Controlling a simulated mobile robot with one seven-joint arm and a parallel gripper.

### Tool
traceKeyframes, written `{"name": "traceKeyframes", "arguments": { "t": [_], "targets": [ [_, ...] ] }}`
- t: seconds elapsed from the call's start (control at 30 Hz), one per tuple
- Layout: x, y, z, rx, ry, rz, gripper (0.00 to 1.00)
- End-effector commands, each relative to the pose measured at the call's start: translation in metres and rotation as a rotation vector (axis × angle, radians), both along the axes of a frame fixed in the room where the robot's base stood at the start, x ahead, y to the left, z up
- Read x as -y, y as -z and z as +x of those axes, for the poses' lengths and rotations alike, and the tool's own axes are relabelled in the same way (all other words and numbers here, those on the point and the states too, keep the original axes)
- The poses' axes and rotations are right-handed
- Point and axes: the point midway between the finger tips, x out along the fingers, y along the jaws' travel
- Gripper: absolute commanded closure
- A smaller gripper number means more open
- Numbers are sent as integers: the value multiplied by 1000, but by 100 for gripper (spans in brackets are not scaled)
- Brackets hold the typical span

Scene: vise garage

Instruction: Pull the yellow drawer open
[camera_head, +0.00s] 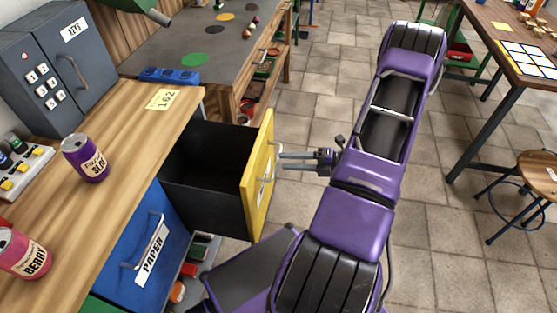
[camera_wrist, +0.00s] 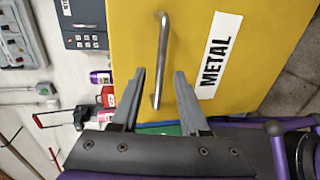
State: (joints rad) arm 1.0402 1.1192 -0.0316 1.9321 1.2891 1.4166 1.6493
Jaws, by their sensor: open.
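The yellow drawer (camera_head: 257,176) stands pulled out from under the wooden workbench, and its dark, empty-looking inside shows in the head view. Its front fills much of the wrist view (camera_wrist: 260,60), with a METAL label and a silver bar handle (camera_wrist: 161,60). The handle (camera_head: 267,163) also shows on the front's outer face in the head view. My gripper (camera_head: 283,161) is open in front of the yellow face, close to the handle. In the wrist view the handle's lower end lies between the two spread fingers (camera_wrist: 158,80); contact cannot be made out.
A blue PAPER drawer (camera_head: 130,255) sits below the workbench (camera_head: 135,125), which bears a grey key safe (camera_head: 50,65) and soda cans (camera_head: 85,158). A stool (camera_head: 538,175) and a table stand at right. Tiled floor (camera_head: 440,215) lies free beyond my arm.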

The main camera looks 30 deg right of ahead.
Motion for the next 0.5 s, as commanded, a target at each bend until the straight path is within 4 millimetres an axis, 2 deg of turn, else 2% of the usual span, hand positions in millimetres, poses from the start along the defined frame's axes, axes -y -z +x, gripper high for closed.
{"name": "traceKeyframes", "arguments": {
  "t": [0.03,0.2,0.5],
  "targets": [
    [11,-3,-9,1,4,-3,55],
    [40,-11,-39,1,5,-2,55],
    [81,-23,-80,1,2,-1,55]
  ]
}}
